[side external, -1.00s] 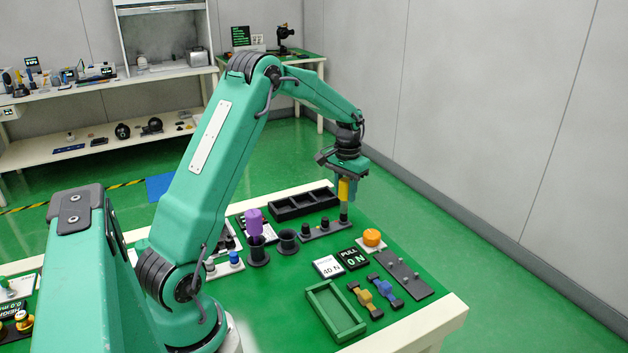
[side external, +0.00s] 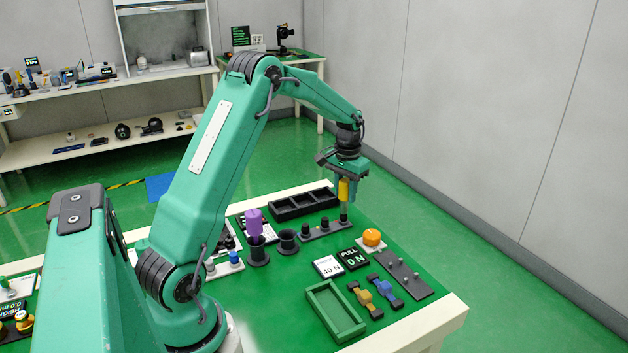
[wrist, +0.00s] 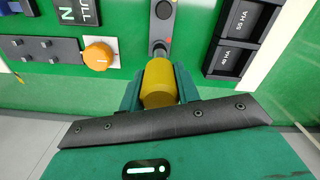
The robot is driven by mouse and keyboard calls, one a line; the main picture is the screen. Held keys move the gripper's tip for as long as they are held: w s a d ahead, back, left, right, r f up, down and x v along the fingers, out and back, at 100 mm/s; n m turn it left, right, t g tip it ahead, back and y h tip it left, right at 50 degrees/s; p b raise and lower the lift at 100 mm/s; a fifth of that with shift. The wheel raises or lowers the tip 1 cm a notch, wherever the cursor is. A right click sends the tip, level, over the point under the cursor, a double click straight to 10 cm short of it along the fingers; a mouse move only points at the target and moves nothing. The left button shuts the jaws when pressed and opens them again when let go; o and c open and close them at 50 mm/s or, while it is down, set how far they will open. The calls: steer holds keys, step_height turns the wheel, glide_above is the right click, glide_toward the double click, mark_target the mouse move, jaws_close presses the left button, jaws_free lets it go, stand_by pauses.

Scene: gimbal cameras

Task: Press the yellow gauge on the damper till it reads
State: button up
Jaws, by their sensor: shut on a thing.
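The yellow gauge (side external: 344,190) is upright in my gripper (side external: 345,178), which is shut on its body. In the wrist view the gauge (wrist: 159,80) sits between the green fingers of my gripper (wrist: 159,92), its grey tip pointing at a grey strip (wrist: 171,24). In the side view this strip (side external: 322,230) carries dark round dampers, and the gauge is over its right end. The damper straight under the tip is mostly hidden, and I cannot tell whether the tip touches it. No reading is legible on the gauge.
A purple gauge (side external: 254,219) stands in a black cup beside an empty black cup (side external: 287,241). A black compartment tray (side external: 303,203) lies behind the strip. In front are an orange knob (side external: 372,238), a "PULL 0 N" display (side external: 353,258), a "40 N" card (side external: 327,267) and a green tray (side external: 334,312).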

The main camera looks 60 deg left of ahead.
mark_target(346, 180)
steer(key=shift+f, duration=0.1)
steer(key=shift+r, duration=3.05)
